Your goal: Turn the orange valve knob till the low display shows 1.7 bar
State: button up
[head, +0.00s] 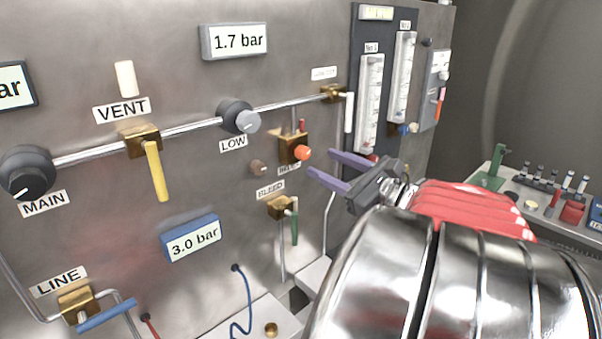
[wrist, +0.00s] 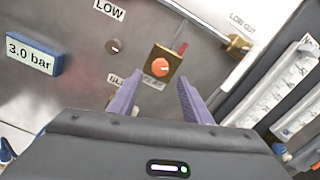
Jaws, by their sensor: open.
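The orange valve knob (head: 303,152) sits on a brass block on the steel panel, below the pipe and right of the LOW regulator. In the wrist view the orange knob (wrist: 160,67) shows ahead, in line with the gap between the fingers. My gripper (head: 322,166) is open and empty, its purple fingers pointing at the panel just right of and below the knob in the head view, apparently apart from it. The fingers also show in the wrist view (wrist: 158,82). The display above the LOW regulator (head: 237,41) reads 1.7 bar.
The LOW regulator (head: 239,117) and a small brown knob (head: 258,168) are left of the orange knob. A green-handled BLEED valve (head: 281,208) is below it. Flow tubes (head: 370,103) stand to the right. Another display (head: 191,239) reads 3.0 bar. A bench (head: 560,225) holds small tools.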

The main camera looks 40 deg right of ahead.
jog(key=s, duration=0.7)
jog(key=shift+s+d, duration=0.15)
jog(key=shift+s, duration=0.25)
jog(key=w+a+f+n+g+y, duration=0.4)
jog(key=a+n, duration=0.3)
jog(key=a, duration=0.5)
jog(key=w+a+f+n+g+y, duration=0.2)
jog(key=w+a+f+n+g, duration=0.3)
jog(key=a+n, duration=0.5)
jog(key=s+a+f+n+g+h, duration=0.3)
jog(key=s+a+f+n+h, duration=0.3)
jog(key=s+a+n, duration=0.4)
jog(key=s+f+n, duration=0.1)
jog(key=n, duration=0.3)
jog(key=shift+f+n+h, duration=0.15)
jog(key=shift+n+h, duration=0.15)
jog(key=shift+n, duration=0.1)
